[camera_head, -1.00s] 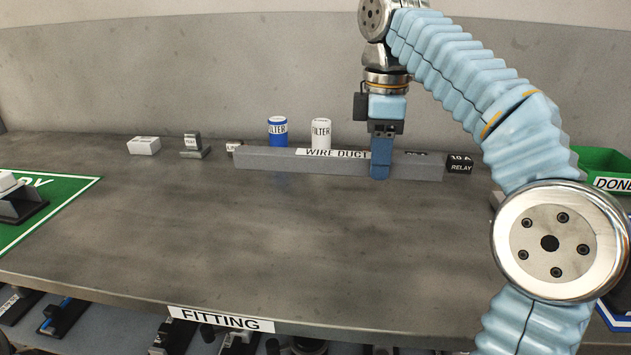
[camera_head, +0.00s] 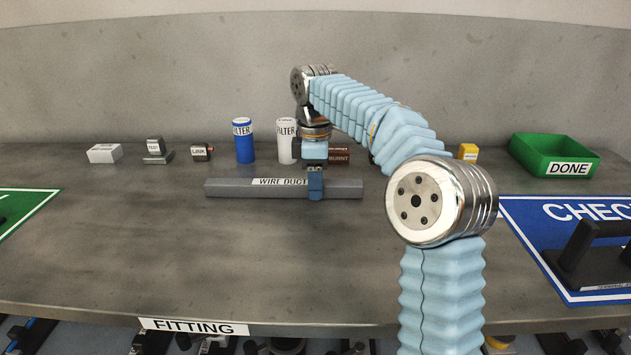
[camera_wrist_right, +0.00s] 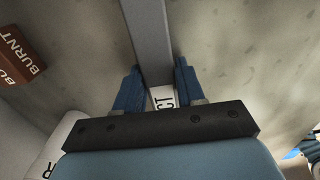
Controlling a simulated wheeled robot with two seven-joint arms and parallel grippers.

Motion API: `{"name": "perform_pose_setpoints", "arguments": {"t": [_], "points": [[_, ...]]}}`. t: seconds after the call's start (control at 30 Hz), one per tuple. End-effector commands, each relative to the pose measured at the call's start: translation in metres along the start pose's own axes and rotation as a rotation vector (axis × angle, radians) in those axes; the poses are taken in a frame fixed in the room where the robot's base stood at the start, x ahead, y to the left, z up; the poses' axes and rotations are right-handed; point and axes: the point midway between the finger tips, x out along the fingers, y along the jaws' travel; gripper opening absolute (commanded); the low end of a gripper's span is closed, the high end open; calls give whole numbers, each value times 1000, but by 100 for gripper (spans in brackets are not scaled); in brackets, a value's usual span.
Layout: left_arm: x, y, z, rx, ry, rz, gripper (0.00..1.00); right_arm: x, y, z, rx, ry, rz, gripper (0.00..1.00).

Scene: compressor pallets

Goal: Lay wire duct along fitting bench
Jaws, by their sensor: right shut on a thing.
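The wire duct (camera_head: 235,189) is a long grey bar with a white "WIRE DUCT" label. It lies left to right over the fitting bench (camera_head: 200,255), towards the back; I cannot tell whether it touches the top. My right gripper (camera_head: 315,190) points down and is shut across the duct, just right of the label. In the right wrist view the two blue fingers (camera_wrist_right: 159,90) sit on either side of the duct (camera_wrist_right: 149,40), and part of the label shows between them. My left gripper is not in view.
Behind the duct stand a blue filter (camera_head: 243,145), a white filter (camera_head: 287,150), a brown "BURNT" block (camera_head: 339,155) and several small parts. A green "DONE" bin (camera_head: 522,150) and a blue "CHECK" mat (camera_head: 540,235) are at right. The bench front is clear.

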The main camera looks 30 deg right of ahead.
Motion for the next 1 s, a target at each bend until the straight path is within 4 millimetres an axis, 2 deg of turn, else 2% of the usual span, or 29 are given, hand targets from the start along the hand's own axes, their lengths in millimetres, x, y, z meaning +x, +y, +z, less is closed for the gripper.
{"name": "perform_pose_setpoints", "arguments": {"t": [0.23,0.27,0.4,0.77,1.0], "points": [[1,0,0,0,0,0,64,2,0,0,1,1,1,1],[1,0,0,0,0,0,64,2,0,0,1,0,0,41],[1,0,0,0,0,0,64,1,0,0,1,0,0,63],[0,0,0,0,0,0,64,-4,0,0,0,1,2,64],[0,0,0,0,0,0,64,-43,1,-1,1,3,3,64]]}}
